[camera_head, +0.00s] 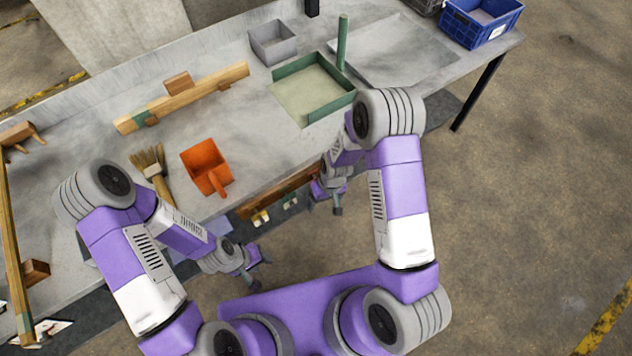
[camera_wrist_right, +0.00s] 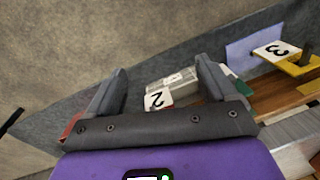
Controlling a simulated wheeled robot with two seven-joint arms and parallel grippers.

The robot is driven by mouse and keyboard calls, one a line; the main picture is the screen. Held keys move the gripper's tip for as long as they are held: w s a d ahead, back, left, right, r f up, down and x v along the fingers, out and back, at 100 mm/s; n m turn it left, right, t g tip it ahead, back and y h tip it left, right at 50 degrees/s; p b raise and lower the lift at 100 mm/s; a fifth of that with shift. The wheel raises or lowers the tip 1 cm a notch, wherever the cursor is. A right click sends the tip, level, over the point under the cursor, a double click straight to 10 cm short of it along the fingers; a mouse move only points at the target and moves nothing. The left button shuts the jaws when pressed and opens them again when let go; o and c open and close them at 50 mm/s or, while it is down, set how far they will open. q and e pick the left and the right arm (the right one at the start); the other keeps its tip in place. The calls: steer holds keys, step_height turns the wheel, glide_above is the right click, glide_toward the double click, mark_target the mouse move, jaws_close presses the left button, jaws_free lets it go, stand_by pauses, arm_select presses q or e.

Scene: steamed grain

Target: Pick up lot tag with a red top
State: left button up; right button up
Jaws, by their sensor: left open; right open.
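A small red patch (camera_wrist_right: 70,126) shows at the left of the right wrist view, mostly hidden behind my gripper; I cannot tell whether it is a tag's red top. A white number 2 card (camera_wrist_right: 158,99) lies between my right gripper's fingers in that view, apart from both. A number 3 card (camera_wrist_right: 277,51) is at the upper right beside a yellow holder (camera_wrist_right: 302,64). My right gripper (camera_wrist_right: 162,70) is open and empty, and in the head view it hangs by the table's front edge (camera_head: 328,192). My left gripper (camera_head: 258,262) is open and empty in front of the table.
A wooden rack (camera_head: 285,193) runs along the table's front edge. An orange scoop (camera_head: 207,167), a brush (camera_head: 150,165) and a green-walled tray (camera_head: 308,92) are on the table. A grey bin (camera_head: 273,43) and blue crate (camera_head: 482,20) stand farther back. The right floor is clear.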

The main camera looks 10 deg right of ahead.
mark_target(316, 178)
steer(key=w+r, duration=0.2)
steer(key=w, duration=0.1)
steer(key=w+r+n+h, duration=0.1)
steer(key=w+r, duration=0.1)
steer(key=w+r+n+b, duration=0.1)
steer(key=w+r, duration=0.2)
steer(key=shift+w+a+h, duration=0.2)
steer(key=shift+w+h, duration=0.1)
steer(key=f+b, duration=0.2)
steer(key=f, duration=0.5)
steer(key=shift+d+f+b, duration=0.15)
steer(key=shift+d+b, duration=0.05)
steer(key=shift+b, duration=0.2)
steer(key=c, duration=1.1)
steer(key=shift+r, duration=0.25)
